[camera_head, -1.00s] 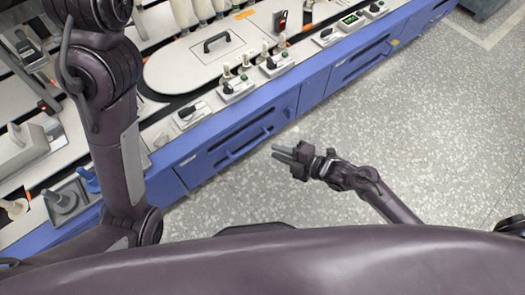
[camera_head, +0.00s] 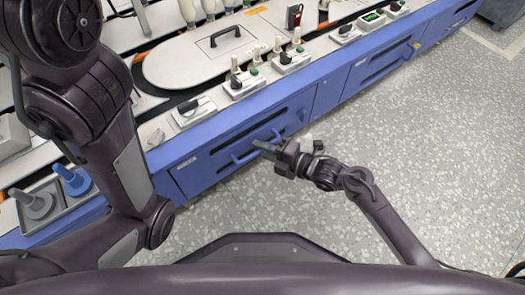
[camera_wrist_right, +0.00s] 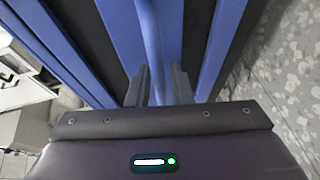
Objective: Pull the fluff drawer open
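The fluff drawer appears to be the blue front panel (camera_head: 200,175) low on the machine, with a dark slot and a blue bar handle (camera_head: 242,157). It looks closed. My right gripper (camera_head: 264,147) is at this handle, its fingers pointing toward the panel. In the right wrist view, the two dark fingers (camera_wrist_right: 160,88) stand apart, with the blue bar (camera_wrist_right: 152,38) running into the gap between them. I cannot tell whether either finger touches the bar. My left arm shows at the left, but its gripper is out of view.
The machine's white top (camera_head: 165,133) carries several switch boxes, bobbins and a lidded plate with a black handle (camera_head: 225,36). Another blue panel with a handle (camera_head: 385,62) is farther right. The speckled floor (camera_head: 440,140) is clear on the right.

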